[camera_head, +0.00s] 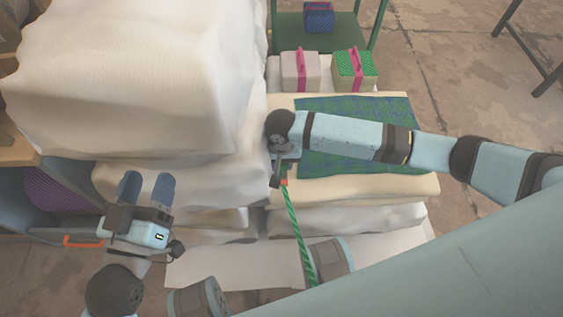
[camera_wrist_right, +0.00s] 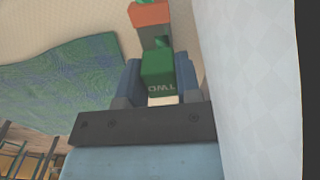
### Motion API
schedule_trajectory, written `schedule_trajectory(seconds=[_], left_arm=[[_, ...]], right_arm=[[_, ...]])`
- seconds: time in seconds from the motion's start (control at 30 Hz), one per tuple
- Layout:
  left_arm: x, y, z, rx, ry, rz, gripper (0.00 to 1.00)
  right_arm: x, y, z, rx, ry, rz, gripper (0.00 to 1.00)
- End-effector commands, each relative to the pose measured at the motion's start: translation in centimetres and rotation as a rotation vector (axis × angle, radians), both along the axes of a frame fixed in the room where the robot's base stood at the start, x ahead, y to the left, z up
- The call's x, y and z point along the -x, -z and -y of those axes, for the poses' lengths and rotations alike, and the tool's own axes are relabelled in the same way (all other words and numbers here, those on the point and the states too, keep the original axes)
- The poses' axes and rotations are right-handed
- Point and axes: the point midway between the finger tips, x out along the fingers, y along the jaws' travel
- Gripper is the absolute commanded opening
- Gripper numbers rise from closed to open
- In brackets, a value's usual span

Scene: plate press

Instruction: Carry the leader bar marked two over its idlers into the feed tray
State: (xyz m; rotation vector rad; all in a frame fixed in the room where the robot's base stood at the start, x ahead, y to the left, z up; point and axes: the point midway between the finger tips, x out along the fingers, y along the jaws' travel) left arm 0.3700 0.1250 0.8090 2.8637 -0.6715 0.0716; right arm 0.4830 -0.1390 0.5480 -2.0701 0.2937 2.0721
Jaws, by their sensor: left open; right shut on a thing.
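The leader bar (camera_wrist_right: 158,76) is a green block with "TWO" printed on it, upside down in the right wrist view. My right gripper (camera_wrist_right: 157,88) is shut on it, with a finger on either side. An orange-red and grey piece (camera_wrist_right: 151,16) shows just beyond the bar. In the head view my right gripper (camera_head: 278,172) is beside the pale stack, and a green striped strap (camera_head: 295,226) runs down from it. The bar is mostly hidden there. My left gripper (camera_head: 146,190) is open and empty at the lower left. I cannot identify the idlers or feed tray.
Large pale padded stacks (camera_head: 140,75) fill the left and middle. A blue-green patterned cloth (camera_head: 350,162) lies on a lower pale stack. Two strapped boxes (camera_head: 299,72) stand behind it. An open drawer with an orange handle (camera_head: 83,241) is at left. Bare floor lies at right.

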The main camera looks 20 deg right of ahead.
Motion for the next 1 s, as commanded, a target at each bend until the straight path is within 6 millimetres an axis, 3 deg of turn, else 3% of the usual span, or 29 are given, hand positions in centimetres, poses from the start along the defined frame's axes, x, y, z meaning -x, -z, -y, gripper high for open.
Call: schedule_trajectory(seconds=[0.3,0.33,0.43,0.77,0.9,1.0], left_arm=[[0.0,0.2,-0.1,-0.011,-0.004,-0.017,0.57],[0.0,0.4,-0.1,-0.013,-0.004,-0.02,0.57],[0.0,0.4,-0.1,-0.012,-0.004,-0.019,0.57],[0.0,0.6,-0.1,-0.008,-0.004,-0.016,0.57],[-0.1,-0.2,-0.2,-0.026,-0.006,-0.027,0.57],[0.1,2.3,-1.0,-0.075,-0.029,-0.124,0.57]], right_arm=[[0.0,0.0,-0.1,-0.002,0.0,0.001,0.05],[0.0,0.1,-0.1,-0.002,-0.001,0.002,0.36],[0.0,0.1,0.0,-0.001,-0.001,0.001,0.57],[-0.1,-0.1,0.0,0.0,-0.001,0.002,0.57],[0.0,-2.3,-0.1,-0.003,-0.001,0.002,0.57],[0.0,-4.5,-0.1,-0.002,0.0,0.003,0.57]])
